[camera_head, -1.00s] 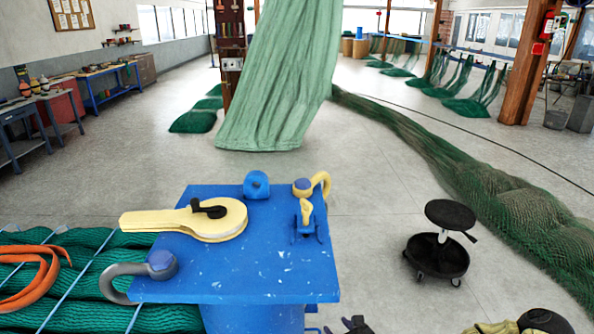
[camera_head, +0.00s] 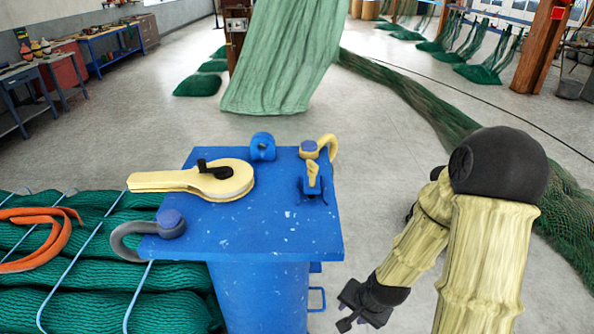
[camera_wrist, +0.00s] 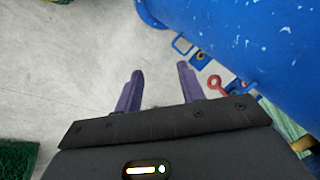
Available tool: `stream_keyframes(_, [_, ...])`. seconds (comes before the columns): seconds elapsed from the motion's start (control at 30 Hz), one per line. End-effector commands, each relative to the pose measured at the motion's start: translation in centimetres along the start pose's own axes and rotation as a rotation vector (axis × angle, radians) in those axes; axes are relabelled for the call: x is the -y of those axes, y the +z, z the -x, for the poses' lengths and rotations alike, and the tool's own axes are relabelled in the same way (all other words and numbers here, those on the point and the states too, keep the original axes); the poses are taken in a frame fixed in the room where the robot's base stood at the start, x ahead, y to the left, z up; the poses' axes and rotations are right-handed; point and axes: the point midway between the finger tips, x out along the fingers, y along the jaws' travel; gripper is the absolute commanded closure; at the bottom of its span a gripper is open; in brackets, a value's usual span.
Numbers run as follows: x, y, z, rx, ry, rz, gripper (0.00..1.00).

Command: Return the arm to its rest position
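My arm (camera_head: 485,255) is in the right of the head view, its black elbow raised and its yellow-sleeved forearm sloping down to the left. My gripper (camera_head: 346,308) hangs low, right of the blue stand (camera_head: 325,250) and below its top. In the wrist view my gripper (camera_wrist: 160,78) has its two purple fingers apart with bare floor between them, so it is open and empty.
Green netting (camera_head: 100,280) with orange rope (camera_head: 50,240) lies left. Hanging net (camera_head: 280,60) is behind.

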Motion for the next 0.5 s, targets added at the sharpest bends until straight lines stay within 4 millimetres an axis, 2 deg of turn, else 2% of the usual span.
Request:
stream_keyframes(0.03, [0.1,-0.2,1.3,-0.014,0.026,0.072,0.61])
stream_keyframes(0.27, [-0.1,-0.2,7.0,-0.025,0.126,0.353,0.61])
stream_keyframes(0.4, [-0.1,0.4,10.7,-0.019,0.161,0.502,0.61])
stream_keyframes(0.5, [-0.1,0.9,12.7,-0.009,0.171,0.585,0.61])
